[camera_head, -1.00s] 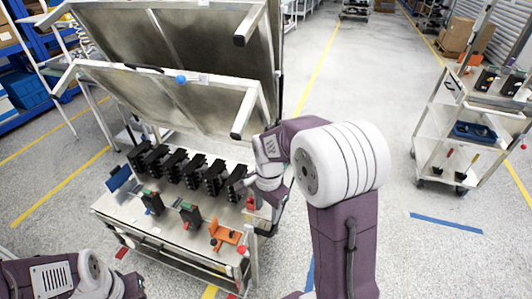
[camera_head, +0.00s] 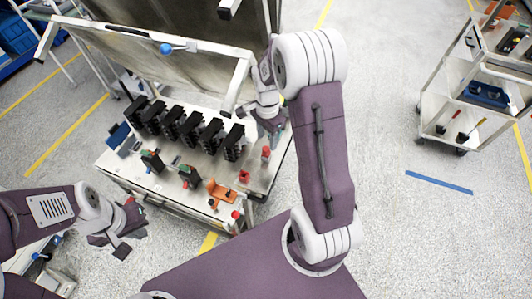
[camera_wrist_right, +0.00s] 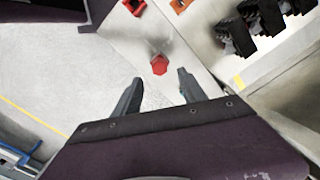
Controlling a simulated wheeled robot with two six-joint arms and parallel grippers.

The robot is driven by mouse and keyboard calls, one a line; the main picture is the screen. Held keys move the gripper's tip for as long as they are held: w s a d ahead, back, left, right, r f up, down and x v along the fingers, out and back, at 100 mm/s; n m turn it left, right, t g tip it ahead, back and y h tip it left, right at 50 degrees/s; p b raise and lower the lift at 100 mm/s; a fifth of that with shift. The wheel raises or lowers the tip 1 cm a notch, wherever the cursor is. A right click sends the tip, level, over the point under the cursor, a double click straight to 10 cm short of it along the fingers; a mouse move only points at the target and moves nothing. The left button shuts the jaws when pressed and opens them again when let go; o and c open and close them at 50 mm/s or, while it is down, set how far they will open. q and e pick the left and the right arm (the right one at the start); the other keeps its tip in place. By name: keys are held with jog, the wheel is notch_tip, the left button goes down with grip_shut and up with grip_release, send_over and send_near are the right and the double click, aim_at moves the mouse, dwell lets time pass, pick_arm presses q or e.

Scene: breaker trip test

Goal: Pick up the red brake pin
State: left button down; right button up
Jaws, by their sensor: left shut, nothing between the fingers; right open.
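The red brake pin (camera_head: 266,152) stands near the right end of the table, and in the right wrist view it appears as a red hexagonal head (camera_wrist_right: 159,65). My right gripper (camera_head: 272,132) is just behind it in the head view, its fingers partly hidden by the wrist. In the right wrist view the right gripper (camera_wrist_right: 158,84) is open and empty, with the pin just beyond and between the fingertips, not held. My left gripper (camera_head: 124,246) is shut and empty, off the table's front left side.
A red block with a dark hole (camera_head: 244,176) and an orange fixture (camera_head: 222,192) sit near the pin. Several black breakers (camera_head: 190,128) stand in a row. A raised panel (camera_head: 150,65) is behind them. A cart (camera_head: 470,90) stands far right.

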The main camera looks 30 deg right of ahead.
aim_at(267, 147)
jog(key=shift+w+d+f, duration=0.15)
jog(key=shift+f, duration=0.25)
jog(key=shift+s+a+f+p, duration=0.1)
jog(key=shift+s+f+p, duration=0.1)
jog(key=shift+f+p, duration=0.25)
jog(key=shift+s+a+f+p, duration=0.15)
jog(key=shift+f+p, duration=0.1)
jog(key=shift+f, duration=0.4)
notch_tip(267, 147, down, 2)
jog(key=shift+w+d+f, duration=0.1)
jog(key=shift+d+f, duration=0.05)
jog(key=shift+f, duration=0.05)
jog(key=shift+w+d+f, duration=0.15)
jog(key=shift+w+f, duration=0.05)
jog(key=shift+f, duration=0.05)
jog(key=shift+s+r, duration=0.1)
grip_shut()
